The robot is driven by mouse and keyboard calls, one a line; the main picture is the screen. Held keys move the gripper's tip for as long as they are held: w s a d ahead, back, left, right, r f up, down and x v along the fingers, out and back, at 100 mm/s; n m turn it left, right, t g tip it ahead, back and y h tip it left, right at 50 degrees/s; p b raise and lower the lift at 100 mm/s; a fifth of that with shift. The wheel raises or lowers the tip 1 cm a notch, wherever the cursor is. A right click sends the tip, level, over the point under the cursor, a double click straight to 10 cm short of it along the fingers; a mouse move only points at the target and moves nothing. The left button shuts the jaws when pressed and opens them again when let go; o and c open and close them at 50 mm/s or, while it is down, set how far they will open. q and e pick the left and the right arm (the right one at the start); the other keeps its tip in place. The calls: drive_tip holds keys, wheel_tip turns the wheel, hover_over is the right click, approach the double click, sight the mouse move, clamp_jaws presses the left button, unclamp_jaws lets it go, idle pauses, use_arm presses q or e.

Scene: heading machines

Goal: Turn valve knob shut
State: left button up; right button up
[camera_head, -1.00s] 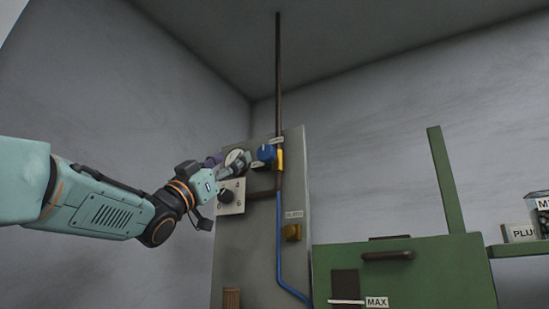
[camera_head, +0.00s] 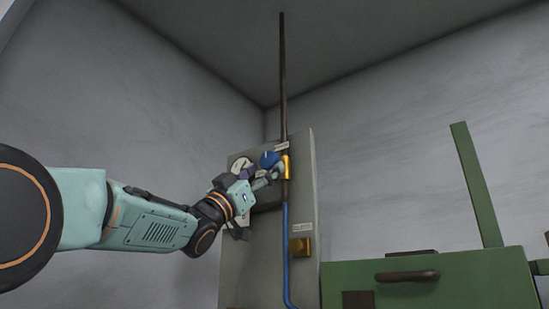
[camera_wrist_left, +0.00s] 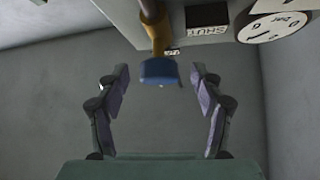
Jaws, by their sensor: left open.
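The blue valve knob (camera_head: 270,159) sits on a yellow valve body (camera_head: 286,167) on the grey panel. In the left wrist view the blue knob (camera_wrist_left: 159,72) lies ahead, between the lines of my left gripper's two fingers (camera_wrist_left: 158,105). The fingers are spread apart, with a gap on each side of the knob. In the head view my left gripper (camera_head: 262,178) is right beside the knob and partly overlaps it, so contact is hard to tell there. A "SHUT" label (camera_wrist_left: 207,30) is near the knob. My right gripper is not in view.
A round gauge (camera_wrist_left: 273,26) is on the panel beside the knob. A dark pipe (camera_head: 283,80) rises above the valve and a blue pipe (camera_head: 286,250) runs down. A second yellow fitting (camera_head: 300,246) sits lower. A green cabinet (camera_head: 440,285) stands at the right.

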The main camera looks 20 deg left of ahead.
sight(265, 166)
use_arm(q)
drive_tip(key=p+x, duration=0.1)
drive_tip(key=x, duration=0.2)
drive_tip(key=shift+w+d+f, duration=0.15)
drive_tip(key=shift+w, duration=0.1)
drive_tip(key=shift+w+d+r+p, duration=0.15)
drive_tip(key=shift+w+r+p, duration=0.1)
drive_tip(key=shift+p, duration=0.1)
drive_tip(key=shift+r, duration=0.2)
drive_tip(key=shift+s+r, duration=0.25)
drive_tip(key=shift+s, duration=0.1)
drive_tip(key=shift+w+f, duration=0.15)
drive_tip(key=shift+w, duration=0.2)
drive_tip(key=shift+c, duration=0.3)
drive_tip(key=shift+w+d+f, duration=0.1)
drive_tip(key=shift+w+d, duration=0.05)
drive_tip(key=shift+w, duration=0.15)
drive_tip(key=shift+c, duration=1.4)
drive_tip(key=shift+s, duration=0.35)
drive_tip(key=c, duration=0.8)
drive_tip(key=shift+r, duration=0.2)
drive_tip(key=shift+c, duration=0.2)
